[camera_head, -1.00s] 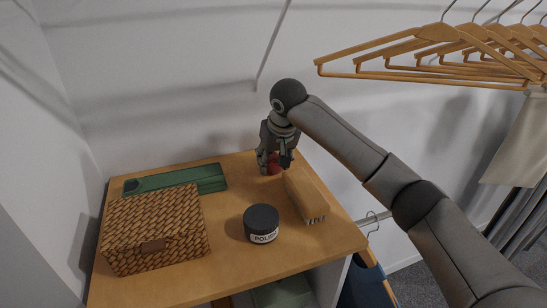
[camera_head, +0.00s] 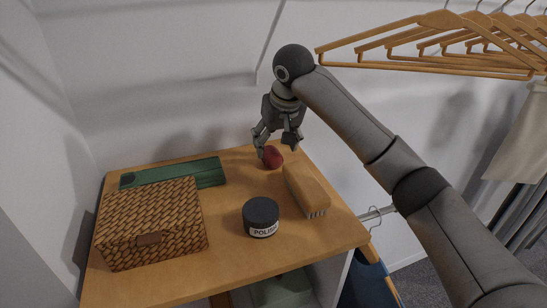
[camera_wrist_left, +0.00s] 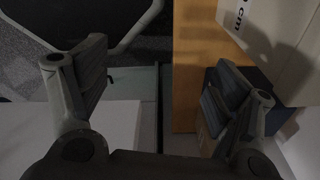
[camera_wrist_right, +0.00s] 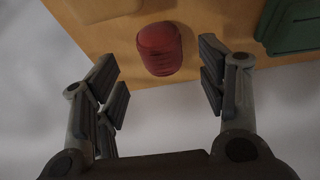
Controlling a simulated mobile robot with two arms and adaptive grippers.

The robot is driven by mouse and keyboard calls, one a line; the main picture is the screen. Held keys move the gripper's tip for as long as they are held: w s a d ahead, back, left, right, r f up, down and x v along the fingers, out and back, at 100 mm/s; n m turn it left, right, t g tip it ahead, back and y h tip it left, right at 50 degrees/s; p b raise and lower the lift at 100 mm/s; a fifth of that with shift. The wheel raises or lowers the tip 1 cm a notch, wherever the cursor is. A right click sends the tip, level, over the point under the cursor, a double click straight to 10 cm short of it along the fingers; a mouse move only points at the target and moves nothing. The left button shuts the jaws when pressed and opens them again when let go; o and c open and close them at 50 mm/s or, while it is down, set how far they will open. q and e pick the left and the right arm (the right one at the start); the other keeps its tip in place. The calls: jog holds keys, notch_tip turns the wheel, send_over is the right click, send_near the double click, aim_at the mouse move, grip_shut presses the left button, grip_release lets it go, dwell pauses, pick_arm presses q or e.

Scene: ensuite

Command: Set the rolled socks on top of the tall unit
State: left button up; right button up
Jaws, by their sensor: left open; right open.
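The rolled socks are a small dark red bundle (camera_head: 273,157) resting on the wooden top of the tall unit (camera_head: 190,256), near its back right corner. My right gripper (camera_head: 276,146) is open just above and behind them, its fingers apart. In the right wrist view the socks (camera_wrist_right: 160,48) lie on the wood beyond the open fingertips (camera_wrist_right: 162,85), with nothing between the fingers. My left gripper (camera_wrist_left: 155,85) is open and empty in the left wrist view; it is not seen in the head view.
A brush (camera_head: 305,190) lies right of the socks. A black polish tin (camera_head: 261,216) stands in front. A woven basket (camera_head: 152,226) and a green case (camera_head: 204,174) occupy the left. Wooden hangers (camera_head: 430,45) hang at upper right. Bare wood shows around the tin.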

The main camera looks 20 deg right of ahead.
jog(key=b+v, duration=0.1)
jog(key=v, duration=0.6)
jog(key=shift+b, duration=0.35)
jog(key=shift+s+f, duration=0.1)
